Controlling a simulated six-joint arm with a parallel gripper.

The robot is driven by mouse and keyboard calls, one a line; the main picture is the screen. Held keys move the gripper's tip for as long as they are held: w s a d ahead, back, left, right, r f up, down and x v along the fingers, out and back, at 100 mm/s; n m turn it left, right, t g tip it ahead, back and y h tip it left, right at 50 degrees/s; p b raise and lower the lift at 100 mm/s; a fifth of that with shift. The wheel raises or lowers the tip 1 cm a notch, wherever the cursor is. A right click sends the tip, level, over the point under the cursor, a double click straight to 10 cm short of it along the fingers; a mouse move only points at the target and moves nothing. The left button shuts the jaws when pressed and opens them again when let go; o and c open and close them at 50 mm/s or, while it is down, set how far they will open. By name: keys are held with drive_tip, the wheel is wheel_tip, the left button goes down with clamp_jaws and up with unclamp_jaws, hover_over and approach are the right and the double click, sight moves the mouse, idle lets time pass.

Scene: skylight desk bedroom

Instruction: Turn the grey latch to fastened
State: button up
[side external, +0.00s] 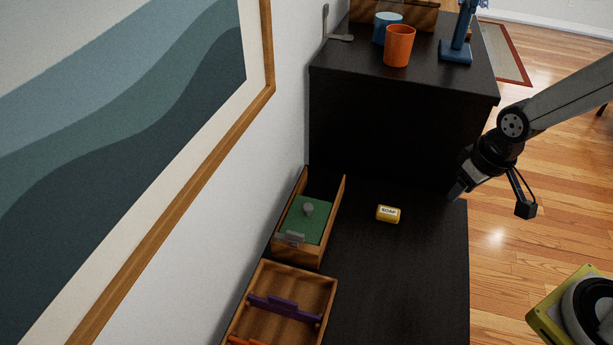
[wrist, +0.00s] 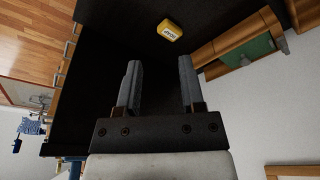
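The grey latch (side external: 291,238) sits at the near end of a wooden box (side external: 311,256), by the edge of its green lid (side external: 312,229). A grey round knob (side external: 308,209) stands on the lid. I cannot tell the latch's exact turn at this size. In the wrist view the green lid (wrist: 258,46) shows at the upper right, with small grey parts that I cannot tell apart. My gripper (side external: 460,190) is above the right side of the black desk, well away from the latch. In the wrist view my gripper (wrist: 158,75) has its two fingers apart, with nothing between them.
A yellow soap bar (side external: 388,214) lies on the black desk (side external: 400,280), between my gripper and the box. A second wooden box (side external: 262,275) with a purple piece (side external: 285,308) stands nearer. An orange cup (side external: 399,46) and blue cup (side external: 384,22) stand on the raised shelf.

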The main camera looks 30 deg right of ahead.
drive_tip(key=w+a+n, duration=0.2)
drive_tip(key=w+a, duration=0.4)
drive_tip(key=n+g, duration=0.3)
drive_tip(key=n, duration=0.4)
hover_over(295, 233)
wheel_tip(295, 233, down, 5)
drive_tip(key=shift+r, duration=0.1)
drive_tip(key=shift+f, duration=3.9)
clamp_jaws()
